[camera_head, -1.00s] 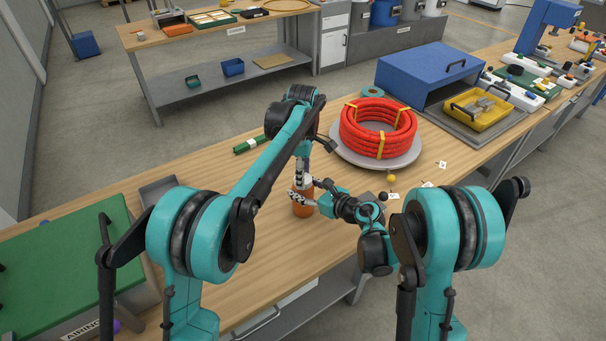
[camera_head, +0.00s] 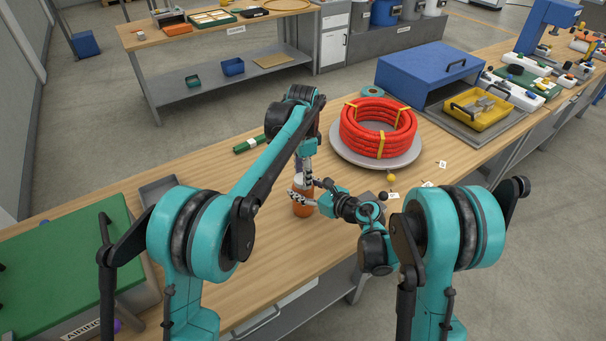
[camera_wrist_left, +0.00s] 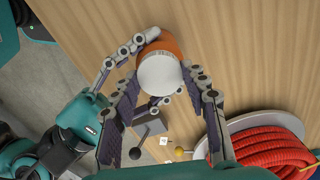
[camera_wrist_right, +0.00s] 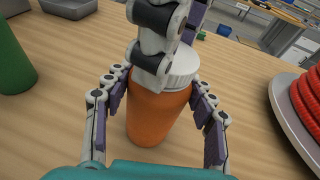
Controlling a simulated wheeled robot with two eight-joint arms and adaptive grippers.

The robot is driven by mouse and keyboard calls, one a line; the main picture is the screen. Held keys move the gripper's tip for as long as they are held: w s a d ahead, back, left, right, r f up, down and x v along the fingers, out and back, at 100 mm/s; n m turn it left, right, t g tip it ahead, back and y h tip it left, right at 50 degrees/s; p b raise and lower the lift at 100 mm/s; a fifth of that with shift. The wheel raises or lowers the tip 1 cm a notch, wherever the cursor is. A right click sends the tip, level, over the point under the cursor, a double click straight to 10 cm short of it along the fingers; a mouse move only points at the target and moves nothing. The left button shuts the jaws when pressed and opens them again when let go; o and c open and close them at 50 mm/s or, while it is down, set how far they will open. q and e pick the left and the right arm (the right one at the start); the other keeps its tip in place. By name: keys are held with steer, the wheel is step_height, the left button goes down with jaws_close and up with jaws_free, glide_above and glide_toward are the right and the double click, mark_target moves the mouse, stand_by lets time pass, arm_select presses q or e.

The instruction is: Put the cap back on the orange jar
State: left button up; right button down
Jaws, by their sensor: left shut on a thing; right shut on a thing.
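The orange jar (camera_wrist_right: 158,115) stands upright on the wooden table; it also shows in the head view (camera_head: 302,210). Its white ribbed cap (camera_wrist_right: 183,68) sits over the jar's mouth, roughly level; I cannot tell whether it is threaded tight. The left wrist view looks down on the cap's plain top (camera_wrist_left: 160,74). My left gripper (camera_wrist_left: 165,85) reaches down from above and is shut on the cap, one finger hiding part of its rim in the right wrist view. My right gripper (camera_wrist_right: 160,100) is shut around the jar's body from the side.
A red corrugated conduit coil (camera_head: 350,130) lies on a round grey turntable (camera_head: 400,163) behind and right of the jar.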

arm_select(q)
steer(key=m, duration=0.3)
steer(key=o, duration=1.3)
steer(key=shift+o, duration=0.2)
steer(key=shift+r, duration=0.1)
step_height(320, 180, up, 12)
arm_select(e)
steer(key=shift+c, duration=2.3)
jaws_free()
